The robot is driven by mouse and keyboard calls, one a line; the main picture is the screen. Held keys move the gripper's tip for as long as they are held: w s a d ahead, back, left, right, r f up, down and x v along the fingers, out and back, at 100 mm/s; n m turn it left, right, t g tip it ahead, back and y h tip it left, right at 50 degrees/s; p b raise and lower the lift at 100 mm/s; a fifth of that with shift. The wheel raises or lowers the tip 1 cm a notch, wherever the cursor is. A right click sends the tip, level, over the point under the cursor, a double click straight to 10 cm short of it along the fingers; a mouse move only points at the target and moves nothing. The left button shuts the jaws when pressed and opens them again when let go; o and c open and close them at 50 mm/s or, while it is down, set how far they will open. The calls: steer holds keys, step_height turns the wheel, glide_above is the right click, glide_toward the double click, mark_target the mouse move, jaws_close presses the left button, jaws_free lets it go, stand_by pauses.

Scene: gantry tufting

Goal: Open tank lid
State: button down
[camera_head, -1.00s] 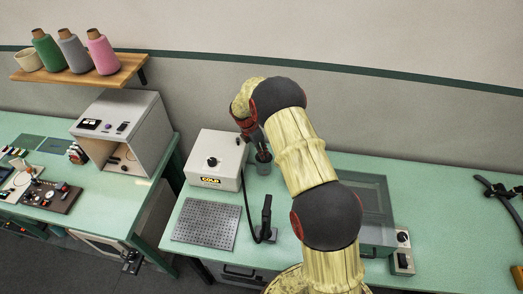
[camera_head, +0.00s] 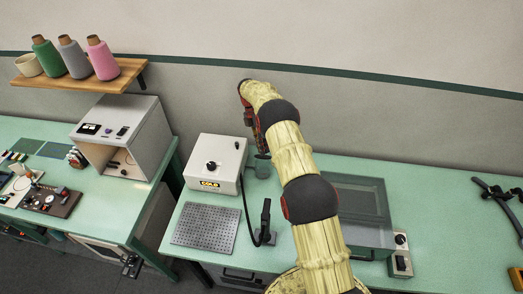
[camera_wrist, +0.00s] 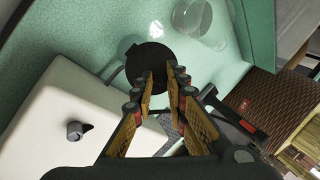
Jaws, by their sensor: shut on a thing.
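In the wrist view the clear jar (camera_wrist: 208,27) shows at the top, beside the dark lid. The round black lid (camera_wrist: 148,58) sits at the tips of my gripper (camera_wrist: 160,80), apart from the jar in that view, with a shadow on the bench beside it. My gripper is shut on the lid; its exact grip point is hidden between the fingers.
The white COLD box (camera_head: 216,162) with a knob is close left of the jar. A large transparent case (camera_head: 358,205) stands to the right. A shelf (camera_head: 85,82) with cones is at upper left.

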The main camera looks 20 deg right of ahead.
stand_by(0.5)
steer(key=c, duration=1.7)
jaws_free()
steer(key=shift+c, duration=0.2)
steer(key=v, duration=0.7)
steer(key=shift+w+r, duration=0.2)
steer(key=shift+w, duration=0.05)
